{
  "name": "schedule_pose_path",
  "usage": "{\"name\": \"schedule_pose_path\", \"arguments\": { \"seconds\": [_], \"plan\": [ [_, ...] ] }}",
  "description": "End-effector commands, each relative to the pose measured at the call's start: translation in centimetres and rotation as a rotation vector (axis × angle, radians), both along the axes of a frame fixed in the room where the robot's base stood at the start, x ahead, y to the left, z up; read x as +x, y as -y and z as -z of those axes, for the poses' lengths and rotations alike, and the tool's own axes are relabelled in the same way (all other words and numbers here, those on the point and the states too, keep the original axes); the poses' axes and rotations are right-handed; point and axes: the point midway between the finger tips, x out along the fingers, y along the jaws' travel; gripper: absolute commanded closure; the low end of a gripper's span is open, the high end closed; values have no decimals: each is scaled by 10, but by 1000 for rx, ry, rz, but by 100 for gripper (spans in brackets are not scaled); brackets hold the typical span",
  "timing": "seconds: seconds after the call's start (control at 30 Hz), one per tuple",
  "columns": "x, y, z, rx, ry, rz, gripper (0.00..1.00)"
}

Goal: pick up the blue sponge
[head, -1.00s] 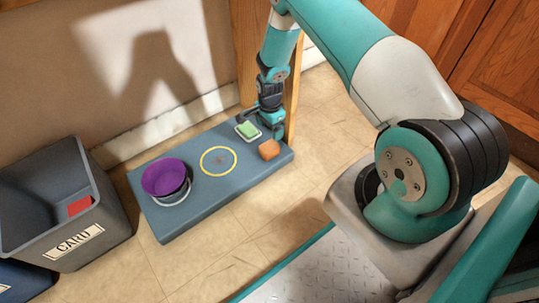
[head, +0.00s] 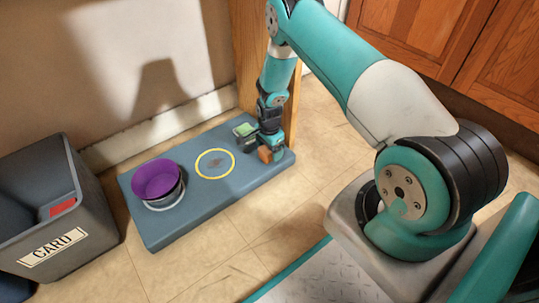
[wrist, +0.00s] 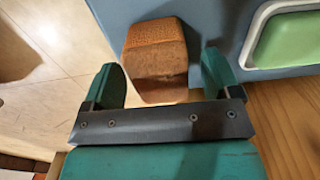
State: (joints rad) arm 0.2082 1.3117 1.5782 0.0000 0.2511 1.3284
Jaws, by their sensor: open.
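I see no blue sponge in either view. An orange-brown sponge-like block (head: 264,155) lies near the right end of the blue-grey platform (head: 215,202). My gripper (wrist: 162,72) is open, with one finger on each side of the block (wrist: 155,45) in the wrist view. I cannot tell whether the fingers touch it. A green block or pad (wrist: 288,40) in a pale-rimmed tray (wrist: 252,38) is to the right there. In the head view the green pad (head: 244,130) sits just left of my gripper, which partly hides the orange block.
A purple bowl (head: 156,180) sits over a metallic container at the platform's left. A grey bin labelled CARD (head: 90,215) stands left. A wooden post (head: 250,60) rises behind my gripper.

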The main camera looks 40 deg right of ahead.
Motion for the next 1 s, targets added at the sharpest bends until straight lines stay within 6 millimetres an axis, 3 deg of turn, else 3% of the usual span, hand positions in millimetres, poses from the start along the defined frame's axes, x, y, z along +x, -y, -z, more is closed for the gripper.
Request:
{"name": "schedule_pose_path", "arguments": {
  "seconds": [0.07,0.3,0.73,0.87,1.0],
  "plan": [
    [0,0,-1,0,0,0,17],
    [0,0,-1,0,0,0,70],
    [0,0,-6,0,0,0,73],
    [0,0,-20,0,0,0,73],
    [1,0,-49,0,1,0,73]
  ]
}}
